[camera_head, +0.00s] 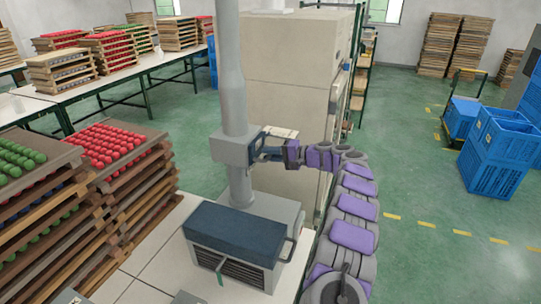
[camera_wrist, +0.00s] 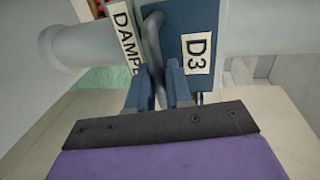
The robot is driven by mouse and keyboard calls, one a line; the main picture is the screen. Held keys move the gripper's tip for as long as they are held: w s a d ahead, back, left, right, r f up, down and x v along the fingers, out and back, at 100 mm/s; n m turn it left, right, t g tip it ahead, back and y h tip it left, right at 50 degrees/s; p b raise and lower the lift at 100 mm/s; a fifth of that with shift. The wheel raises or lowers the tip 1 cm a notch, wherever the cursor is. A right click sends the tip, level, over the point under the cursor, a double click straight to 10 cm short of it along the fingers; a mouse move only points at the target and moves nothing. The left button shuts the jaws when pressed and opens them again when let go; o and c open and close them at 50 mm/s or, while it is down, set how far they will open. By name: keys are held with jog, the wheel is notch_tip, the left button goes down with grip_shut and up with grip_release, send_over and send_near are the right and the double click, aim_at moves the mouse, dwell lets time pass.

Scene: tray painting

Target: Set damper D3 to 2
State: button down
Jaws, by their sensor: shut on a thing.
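The damper D3 is a grey box (camera_head: 232,148) on a vertical grey duct, with a dark blue plate (camera_wrist: 208,22) on its side. In the wrist view the plate bears a "D3" label (camera_wrist: 196,54), and a cut-off label reading "DAMPE" (camera_wrist: 125,42) is beside it. A grey lever (camera_wrist: 153,38) runs along the plate and down between my fingertips. My gripper (camera_wrist: 159,76) is shut on the lever; it also shows at the damper's right side in the head view (camera_head: 272,153). The lever's lower end is hidden by the fingers. No setting numbers are readable.
A grey machine with a dark blue lid (camera_head: 238,231) stands under the duct on a white table (camera_head: 150,255). A large beige cabinet (camera_head: 285,75) is behind the damper. Stacked trays of red balls (camera_head: 110,146) are at the left. Green floor at the right is open before blue crates (camera_head: 497,158).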

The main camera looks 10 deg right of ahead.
jog(key=shift+f, duration=0.15)
jog(key=shift+f+b+v, duration=0.2)
jog(key=shift+v, duration=0.85)
jog(key=shift+f+b+v, duration=0.2)
jog(key=shift+v, duration=0.85)
jog(key=c, duration=1.2)
grip_release()
jog(key=shift+c, duration=0.2)
jog(key=shift+a, duration=0.1)
jog(key=shift+r, duration=0.1)
jog(key=p+v, duration=0.2)
jog(key=v, duration=1.5)
jog(key=shift+d, duration=0.25)
